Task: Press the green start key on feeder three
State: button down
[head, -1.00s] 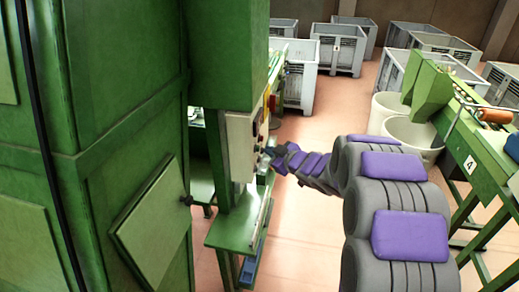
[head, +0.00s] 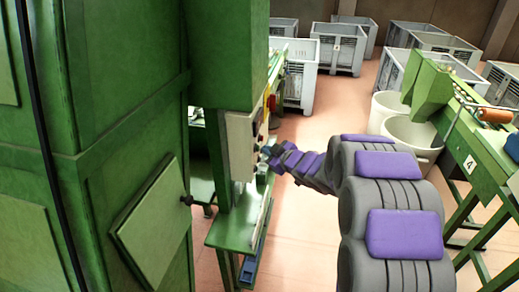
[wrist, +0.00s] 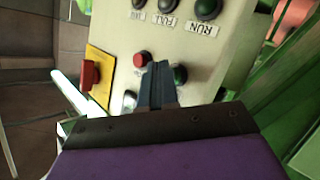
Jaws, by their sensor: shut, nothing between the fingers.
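The pale control box (head: 240,145) is mounted on the green machine left of centre in the head view. The wrist view shows its face (wrist: 225,55) upside down. A dark green round key (wrist: 181,74) sits just right of my gripper's tips (wrist: 160,68), and a red round button (wrist: 141,60) sits to their left. My gripper is shut and empty, with its fingers pointing at the panel between these two. Whether the tips touch the panel I cannot tell. In the head view my gripper (head: 268,150) is small beside the box.
Dark lamps, one labelled RUN (wrist: 207,9), line the panel beyond the buttons. A red knob (wrist: 90,74) on a yellow plate (wrist: 101,72) is at the left. A green ledge (head: 232,230) lies below the box. Feeder 4 (head: 480,155) and white bins (head: 415,135) stand right.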

jog(key=shift+w+a, duration=0.1)
jog(key=shift+a, duration=0.1)
jog(key=shift+d, duration=0.1)
dwell(0.4)
jog(key=shift+s+d+p, duration=0.3)
jog(key=shift+d+p, duration=0.25)
jog(key=shift+d, duration=0.15)
jog(key=shift+s+d+p, duration=0.25)
jog(key=shift+d+p, duration=0.2)
jog(key=shift+d, duration=0.35)
jog(key=shift+s+d+p, duration=0.25)
jog(key=shift+d+p, duration=0.25)
jog(key=shift+d, duration=0.35)
jog(key=shift+s+d+p, duration=0.25)
jog(key=shift+d+p, duration=0.2)
jog(key=shift+d, duration=0.35)
